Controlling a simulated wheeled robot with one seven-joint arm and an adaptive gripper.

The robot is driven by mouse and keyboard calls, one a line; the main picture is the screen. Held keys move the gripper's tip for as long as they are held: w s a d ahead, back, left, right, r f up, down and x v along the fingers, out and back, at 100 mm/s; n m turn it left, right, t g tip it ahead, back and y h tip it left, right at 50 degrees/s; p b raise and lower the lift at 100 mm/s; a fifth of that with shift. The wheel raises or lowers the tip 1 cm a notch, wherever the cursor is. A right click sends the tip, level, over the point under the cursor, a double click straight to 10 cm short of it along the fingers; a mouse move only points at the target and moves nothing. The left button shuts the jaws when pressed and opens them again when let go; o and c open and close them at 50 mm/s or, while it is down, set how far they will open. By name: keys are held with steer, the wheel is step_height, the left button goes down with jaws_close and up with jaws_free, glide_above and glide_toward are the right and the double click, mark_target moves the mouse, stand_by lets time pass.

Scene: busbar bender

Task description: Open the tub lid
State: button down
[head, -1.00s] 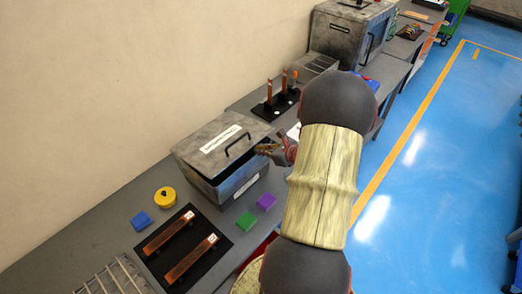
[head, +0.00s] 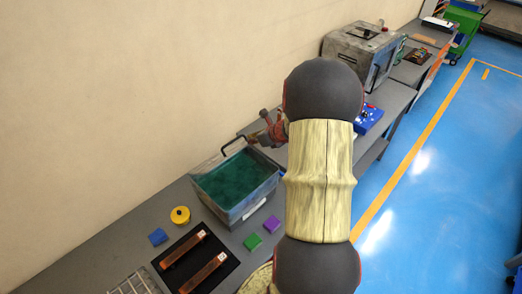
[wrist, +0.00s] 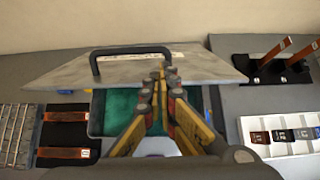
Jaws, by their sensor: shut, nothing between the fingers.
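The grey tub (head: 245,212) stands on the bench with its top uncovered, showing a green interior (head: 235,183). Its lid is raised along the wall side, almost edge-on in the head view, with its black handle (head: 233,144) sticking up. In the wrist view the lid (wrist: 210,68) is a tilted grey panel with a white label, and the green interior shows below it. My gripper (head: 268,130) is shut and empty, by the lid's right end.
A yellow round item (head: 180,215), a blue block (head: 158,236), a black mat with copper bars (head: 183,250), and green (head: 253,242) and purple (head: 272,224) blocks surround the tub. A rack with copper bars (wrist: 272,62) stands to the right. A grey machine (head: 358,48) stands farther along.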

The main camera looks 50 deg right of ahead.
steer(key=w+r, duration=0.2)
steer(key=w, duration=0.1)
steer(key=shift+d+r+p, duration=0.1)
steer(key=shift+r+p, duration=0.2)
steer(key=shift+p, duration=0.1)
steer(key=shift+d+f, duration=0.2)
steer(key=shift+d, duration=0.05)
steer(key=shift+a+r, duration=0.1)
steer(key=shift+a, duration=0.2)
steer(key=shift+d, duration=0.2)
steer(key=shift+a, duration=0.15)
